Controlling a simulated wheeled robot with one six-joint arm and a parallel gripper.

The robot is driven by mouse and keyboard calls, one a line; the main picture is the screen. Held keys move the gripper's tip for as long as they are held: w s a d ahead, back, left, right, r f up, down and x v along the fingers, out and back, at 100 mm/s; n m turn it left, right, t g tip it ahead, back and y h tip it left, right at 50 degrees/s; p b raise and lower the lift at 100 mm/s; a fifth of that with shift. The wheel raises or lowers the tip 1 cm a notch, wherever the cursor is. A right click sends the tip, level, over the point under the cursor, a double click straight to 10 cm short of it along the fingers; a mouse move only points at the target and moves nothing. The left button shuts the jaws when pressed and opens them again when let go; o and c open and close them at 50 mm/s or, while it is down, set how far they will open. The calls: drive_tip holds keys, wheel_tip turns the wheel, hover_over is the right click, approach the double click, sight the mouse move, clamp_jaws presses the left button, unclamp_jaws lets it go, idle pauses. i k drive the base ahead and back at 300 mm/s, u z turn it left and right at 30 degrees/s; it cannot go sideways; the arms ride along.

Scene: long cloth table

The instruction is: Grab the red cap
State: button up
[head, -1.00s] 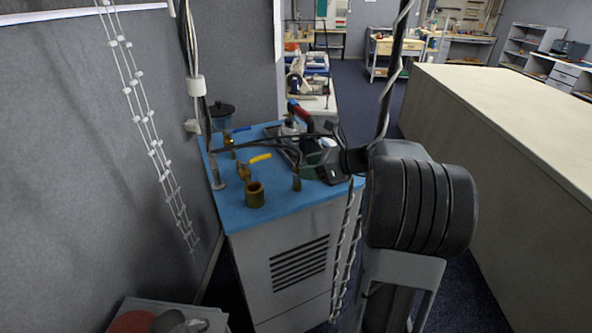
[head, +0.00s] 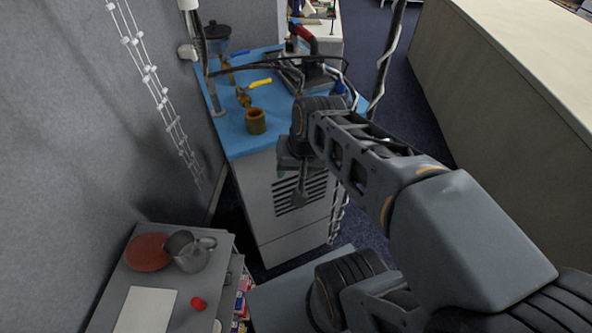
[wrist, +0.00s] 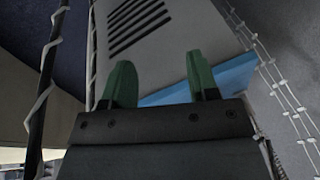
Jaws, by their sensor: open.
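A small red cap (head: 198,303) lies on the grey top of a low cabinet (head: 211,265) at the lower left of the head view. My gripper (head: 297,195) is up and to the right of it, in front of the blue-topped cabinet and well apart from the cap. In the wrist view my gripper (wrist: 160,72) shows two green fingers spread apart with nothing between them. The red cap does not show in the wrist view.
A reddish-brown plate (head: 148,252), a grey metal jug (head: 194,254) and a white sheet (head: 146,311) share the low cabinet's top. The blue-topped cabinet (head: 238,137) holds brass fittings and tools. A wall stands at left, a long pale counter (head: 520,75) at right.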

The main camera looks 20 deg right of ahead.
sight(196, 302)
drive_tip(key=u, duration=0.65)
drive_tip(key=k, duration=0.75)
drive_tip(key=u, duration=1.15)
